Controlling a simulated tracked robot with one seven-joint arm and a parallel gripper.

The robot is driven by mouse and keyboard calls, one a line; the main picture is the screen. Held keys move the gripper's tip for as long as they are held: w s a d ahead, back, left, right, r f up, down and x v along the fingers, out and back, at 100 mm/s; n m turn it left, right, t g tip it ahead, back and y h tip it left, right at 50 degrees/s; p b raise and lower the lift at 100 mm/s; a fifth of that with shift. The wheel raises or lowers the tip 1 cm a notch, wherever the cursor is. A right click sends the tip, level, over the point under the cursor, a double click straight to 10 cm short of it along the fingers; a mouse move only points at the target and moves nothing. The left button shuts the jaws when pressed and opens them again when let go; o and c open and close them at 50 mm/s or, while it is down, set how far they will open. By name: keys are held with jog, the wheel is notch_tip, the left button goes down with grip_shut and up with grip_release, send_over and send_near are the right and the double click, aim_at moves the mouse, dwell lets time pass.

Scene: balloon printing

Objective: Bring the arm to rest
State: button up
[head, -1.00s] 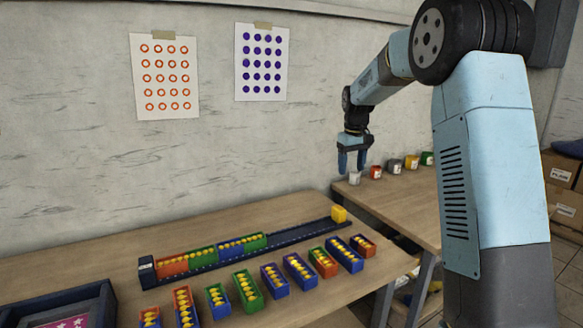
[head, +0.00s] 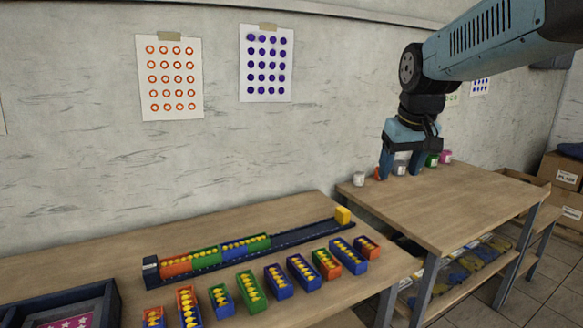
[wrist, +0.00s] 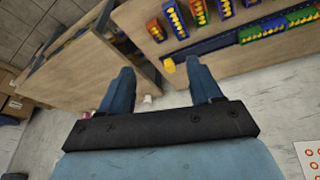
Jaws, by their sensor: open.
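My gripper (head: 402,167) is raised in front of the wall, over the back of the right-hand table in the head view. Its two blue fingers point down and stand apart, with nothing between them. In the wrist view my gripper (wrist: 160,85) also shows open and empty, with the tables and floor beyond it. My arm reaches in from the upper right of the head view.
Small paint pots (head: 359,179) line the back of the right table (head: 450,205), partly behind my gripper. The left table (head: 230,225) bears a dark rail (head: 290,237) with a yellow block (head: 343,215) and several colored boxes. Cartons (head: 565,172) stand far right.

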jog(key=s+f+t, duration=0.1)
jog(key=s+f, duration=0.1)
jog(key=s, duration=0.6)
jog(key=s+f+m, duration=0.1)
jog(key=s+f, duration=0.1)
jog(key=s, duration=0.5)
jog(key=shift+s+d+f+m+t, duration=0.3)
jog(key=shift+s+d+t, duration=0.05)
jog(key=shift+t, duration=0.05)
